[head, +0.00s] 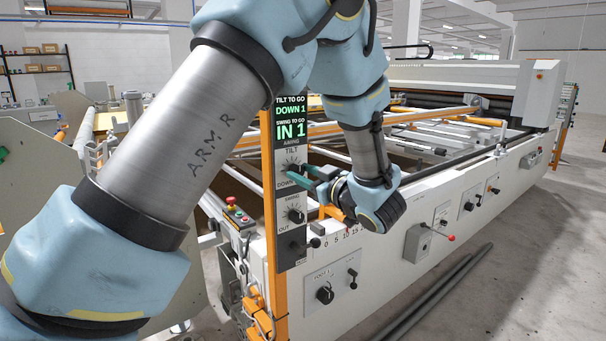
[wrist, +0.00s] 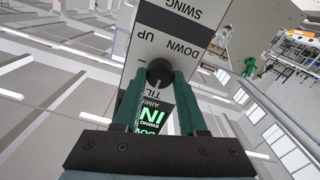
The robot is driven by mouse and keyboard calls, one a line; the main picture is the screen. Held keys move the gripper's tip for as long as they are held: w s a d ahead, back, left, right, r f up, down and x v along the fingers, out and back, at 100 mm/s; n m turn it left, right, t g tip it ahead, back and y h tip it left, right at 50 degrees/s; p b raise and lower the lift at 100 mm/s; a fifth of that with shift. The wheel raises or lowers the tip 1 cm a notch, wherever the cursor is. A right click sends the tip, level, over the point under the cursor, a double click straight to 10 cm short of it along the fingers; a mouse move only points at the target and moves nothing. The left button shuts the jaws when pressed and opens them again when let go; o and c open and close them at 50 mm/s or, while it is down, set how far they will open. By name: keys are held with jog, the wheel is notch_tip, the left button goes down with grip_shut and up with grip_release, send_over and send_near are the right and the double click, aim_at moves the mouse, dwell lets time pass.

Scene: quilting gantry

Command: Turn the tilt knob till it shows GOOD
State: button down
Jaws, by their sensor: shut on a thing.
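The tilt knob (wrist: 158,72) is a dark round knob on a grey panel plate marked TILT, UP and DOWN. In the wrist view the green fingers of my gripper (wrist: 158,80) close on it from both sides. In the head view my gripper (head: 312,178) reaches the tilt plate from the right, and its fingers partly cover the plate. The display (head: 290,118) above reads TILT TO GO DOWN 1 and SWING TO GO IN 1 in green. In the wrist view the display (wrist: 155,120) appears upside down between the fingers, partly hidden.
The swing knob (head: 295,216) sits just below on the same panel, with another black knob (head: 298,250) under it. A red emergency button (head: 231,200) stands left of the orange post. The long white machine (head: 420,225) extends right, with several knobs and levers on its front.

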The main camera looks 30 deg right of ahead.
jog(key=shift+f+n+b, duration=0.2)
jog(key=shift+n+b, duration=0.1)
jog(key=shift+b, duration=0.35)
jog(key=n+b, duration=0.5)
jog(key=b, duration=0.3)
jog(key=shift+b, duration=0.3)
jog(key=shift+r, duration=0.15)
jog(key=shift+c, duration=2.3)
grip_release()
